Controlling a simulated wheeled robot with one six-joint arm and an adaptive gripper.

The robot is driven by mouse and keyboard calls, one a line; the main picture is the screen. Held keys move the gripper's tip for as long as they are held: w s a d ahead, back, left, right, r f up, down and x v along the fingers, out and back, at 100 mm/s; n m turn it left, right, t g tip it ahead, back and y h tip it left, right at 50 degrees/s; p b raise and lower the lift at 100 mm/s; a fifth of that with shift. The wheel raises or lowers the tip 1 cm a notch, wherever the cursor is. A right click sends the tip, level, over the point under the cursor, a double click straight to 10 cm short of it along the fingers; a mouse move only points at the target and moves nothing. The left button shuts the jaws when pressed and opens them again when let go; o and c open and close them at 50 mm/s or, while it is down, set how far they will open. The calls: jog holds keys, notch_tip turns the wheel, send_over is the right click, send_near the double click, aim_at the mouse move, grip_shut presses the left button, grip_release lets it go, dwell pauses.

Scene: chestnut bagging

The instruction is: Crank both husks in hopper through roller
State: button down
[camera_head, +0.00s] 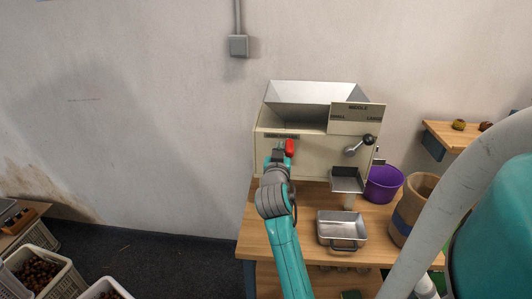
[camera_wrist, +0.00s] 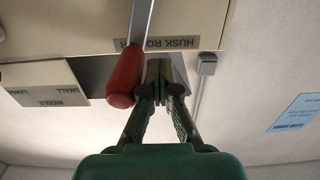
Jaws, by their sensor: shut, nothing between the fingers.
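The cream machine (camera_head: 310,158) stands on the wooden table, with an open hopper (camera_head: 290,118) on top. No husk shows inside; the hopper's floor is hidden from here. The crank's red handle (camera_head: 290,147) is on the machine's front left. In the wrist view the red handle (camera_wrist: 123,80) hangs from a metal rod, by a label of which "HUSK RO" is readable. My gripper (camera_wrist: 160,75) is shut and empty, just to the right of the red handle there. Whether they touch is unclear.
A black-knobbed lever (camera_head: 367,141) is on the machine's right front, above a small chute (camera_head: 346,181). A metal tray (camera_head: 342,246), purple bucket (camera_head: 384,186) and sack (camera_head: 400,225) stand nearby. Two husks lie on a side shelf (camera_head: 445,136). Crates (camera_head: 62,281) stand lower left.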

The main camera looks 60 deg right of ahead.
aim_at(293, 151)
jog(key=s, duration=0.1)
jog(key=s+d, duration=0.1)
jog(key=s, duration=0.2)
jog(key=shift+d+f, duration=0.3)
jog(key=s+d+f, duration=0.2)
jog(key=s+f, duration=0.2)
jog(key=f, duration=0.8)
jog(key=s+r+v, duration=0.1)
jog(key=v, duration=1.1)
jog(key=shift+r, duration=0.25)
jog(key=shift+d, duration=0.1)
